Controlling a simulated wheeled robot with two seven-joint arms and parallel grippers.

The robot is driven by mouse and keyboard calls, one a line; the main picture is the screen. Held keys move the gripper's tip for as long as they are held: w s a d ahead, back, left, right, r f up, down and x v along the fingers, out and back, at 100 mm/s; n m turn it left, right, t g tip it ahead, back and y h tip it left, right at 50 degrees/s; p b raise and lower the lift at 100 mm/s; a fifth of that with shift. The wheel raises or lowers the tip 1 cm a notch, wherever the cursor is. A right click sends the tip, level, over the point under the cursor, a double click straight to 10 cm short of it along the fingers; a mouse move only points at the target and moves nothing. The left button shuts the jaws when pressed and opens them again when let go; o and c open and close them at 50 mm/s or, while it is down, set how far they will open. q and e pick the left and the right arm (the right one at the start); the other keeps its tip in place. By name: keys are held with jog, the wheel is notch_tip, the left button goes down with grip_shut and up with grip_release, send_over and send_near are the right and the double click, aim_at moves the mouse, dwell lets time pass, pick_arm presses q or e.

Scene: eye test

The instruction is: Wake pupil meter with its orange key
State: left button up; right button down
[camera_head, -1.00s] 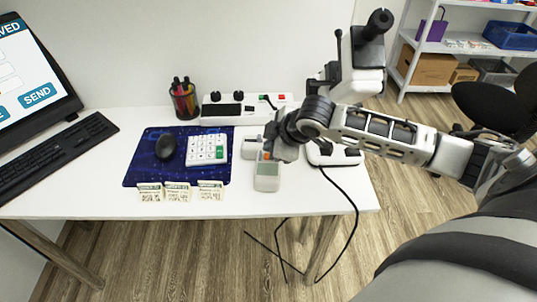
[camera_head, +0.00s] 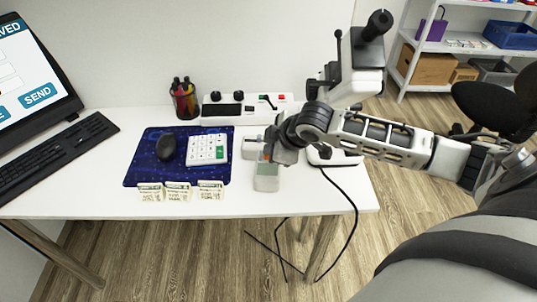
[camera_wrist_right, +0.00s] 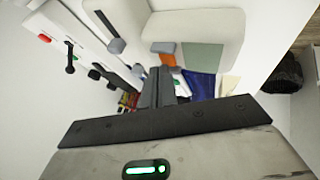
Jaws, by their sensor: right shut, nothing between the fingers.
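The pupil meter (camera_head: 266,183) is a small pale handheld device lying near the front edge of the white table. Its screen (camera_head: 267,170) looks dull green. Its orange key (camera_wrist_right: 163,47) shows beside the grey-green screen in the right wrist view. My right gripper (camera_head: 268,150) is shut and empty, pointing down over the key end of the meter and hiding part of it. In the wrist view the closed fingertips (camera_wrist_right: 160,72) are right by the orange key; I cannot tell whether they touch it. My left gripper is not in view.
A white console (camera_head: 245,109) with knobs and switches stands behind. To the left are a blue mat (camera_head: 143,160) with a black mouse (camera_head: 166,147) and white keypad (camera_head: 207,149), several small cards (camera_head: 178,192), a pen cup (camera_head: 184,100) and a keyboard (camera_head: 52,157). A white instrument stands at right.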

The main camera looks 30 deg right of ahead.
jog(key=shift+f, duration=0.4)
dwell(0.5)
jog(key=shift+r+p, duration=0.95)
jog(key=shift+p, duration=0.25)
notch_tip(320, 180, up, 3)
jog(key=p, duration=0.3)
jog(key=shift+f, duration=0.1)
jog(key=shift+r+p, duration=0.5)
jog(key=shift+r, duration=0.6)
